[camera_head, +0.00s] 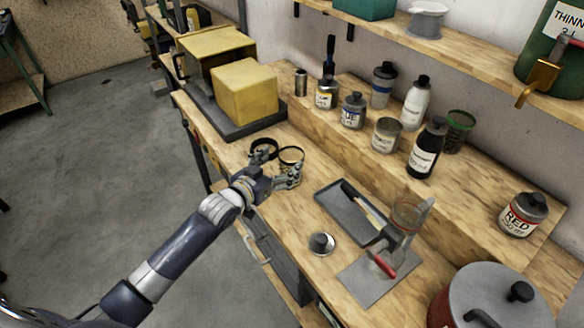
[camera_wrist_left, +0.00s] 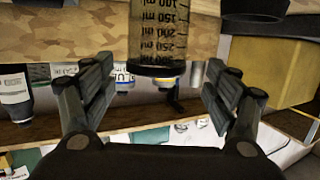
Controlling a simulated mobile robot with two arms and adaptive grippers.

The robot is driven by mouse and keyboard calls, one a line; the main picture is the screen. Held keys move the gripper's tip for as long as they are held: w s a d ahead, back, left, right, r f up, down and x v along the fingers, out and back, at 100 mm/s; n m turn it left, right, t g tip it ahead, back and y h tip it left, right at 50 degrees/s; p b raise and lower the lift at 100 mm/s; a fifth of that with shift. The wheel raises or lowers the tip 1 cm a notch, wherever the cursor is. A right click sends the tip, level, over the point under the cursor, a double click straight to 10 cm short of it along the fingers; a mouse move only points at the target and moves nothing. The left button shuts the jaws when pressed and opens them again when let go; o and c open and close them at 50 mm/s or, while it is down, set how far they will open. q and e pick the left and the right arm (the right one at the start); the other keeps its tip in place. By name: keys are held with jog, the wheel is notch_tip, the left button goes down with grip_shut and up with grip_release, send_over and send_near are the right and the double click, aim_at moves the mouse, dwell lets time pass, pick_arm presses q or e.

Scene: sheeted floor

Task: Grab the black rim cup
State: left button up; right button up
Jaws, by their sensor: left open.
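The black rim cup (camera_head: 291,156) stands on the wooden bench by the yellow boxes. In the left wrist view, which is upside down, it is a clear, yellowish measuring cup (camera_wrist_left: 158,32) with volume marks and a dark rim. My left gripper (camera_head: 278,166) is open at the cup, with one finger on each side. In the wrist view a gap shows between each finger of the left gripper (camera_wrist_left: 158,70) and the cup. The gripper hides part of the cup in the head view. My right gripper is not in view.
A dark round container (camera_head: 264,146) sits close left of the cup. Yellow boxes (camera_head: 245,90) stand behind on a dark base. Bottles and cans (camera_head: 385,135) line the raised shelf. A grey tray (camera_head: 340,212) and a black knob-topped lid (camera_head: 321,243) lie to the right.

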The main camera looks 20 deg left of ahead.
aim_at(297, 150)
pick_arm(q)
jog(key=shift+w+d+r+p, duration=0.1)
jog(key=shift+w+d+p, duration=0.15)
jog(key=shift+w, duration=0.2)
jog(key=shift+w+d+p, duration=0.15)
jog(key=shift+w+p, duration=0.2)
jog(key=shift+w, duration=0.1)
jog(key=x, duration=0.3)
jog(key=shift+d+p, duration=0.1)
jog(key=shift+p, duration=0.25)
jog(key=shift+w+f, duration=0.2)
jog(key=shift+s, duration=0.1)
jog(key=c, duration=1.6)
jog(key=shift+c, duration=0.4)
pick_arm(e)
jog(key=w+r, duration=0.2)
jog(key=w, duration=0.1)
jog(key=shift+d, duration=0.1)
pick_arm(q)
jog(key=shift+r, duration=0.15)
